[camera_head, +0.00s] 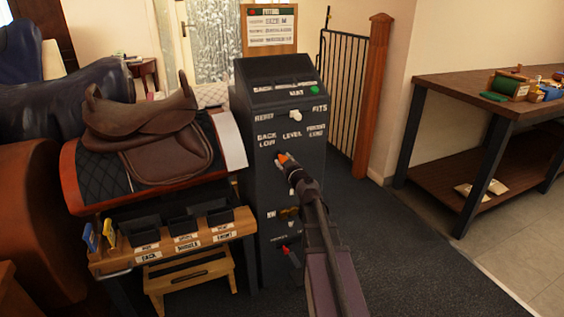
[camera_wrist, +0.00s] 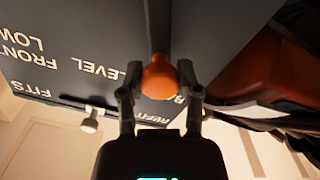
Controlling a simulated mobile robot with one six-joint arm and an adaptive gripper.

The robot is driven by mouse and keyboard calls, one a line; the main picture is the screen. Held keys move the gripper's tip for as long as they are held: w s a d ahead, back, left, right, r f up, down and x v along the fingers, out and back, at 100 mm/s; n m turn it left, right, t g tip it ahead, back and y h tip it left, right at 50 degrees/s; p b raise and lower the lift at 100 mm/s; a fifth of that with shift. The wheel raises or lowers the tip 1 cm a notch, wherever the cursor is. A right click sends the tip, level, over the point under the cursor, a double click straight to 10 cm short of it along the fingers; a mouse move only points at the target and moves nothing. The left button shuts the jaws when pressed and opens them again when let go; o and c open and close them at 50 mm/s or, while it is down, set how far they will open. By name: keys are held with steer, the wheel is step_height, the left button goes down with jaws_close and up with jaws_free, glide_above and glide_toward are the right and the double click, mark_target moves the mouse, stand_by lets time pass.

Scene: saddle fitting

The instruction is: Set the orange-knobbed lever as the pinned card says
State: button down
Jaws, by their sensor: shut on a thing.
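The orange knob (camera_head: 283,158) of the lever is on the front of the dark cabinet (camera_head: 262,190), below and between the BACK LOW and LEVEL labels. In the wrist view the knob (camera_wrist: 158,77) sits between my fingertips, on the side of LEVEL away from FRONT LOW. My gripper (camera_wrist: 159,90) is shut on it; the gripper also shows in the head view (camera_head: 288,164), partly covering the lever. The pinned card (camera_head: 270,30) is on a board behind the cabinet; its writing is too small to read surely.
A white knob (camera_head: 295,115) sits between REFIT and FITS, with a green button (camera_head: 314,90) above. A red-orange handle (camera_head: 291,256) is low on the cabinet. A brown saddle (camera_head: 150,135) on a stand is close left. A workbench (camera_head: 450,82) stands right, with open floor between.

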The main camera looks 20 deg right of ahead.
steer(key=shift+c, duration=1.5)
jaws_free()
steer(key=shift+w+a+y, duration=0.1)
steer(key=shift+a+y, duration=0.2)
steer(key=shift+a, duration=0.1)
steer(key=shift+d, duration=0.15)
steer(key=shift+d, duration=0.1)
steer(key=s, duration=1.2)
steer(key=shift+a, duration=0.2)
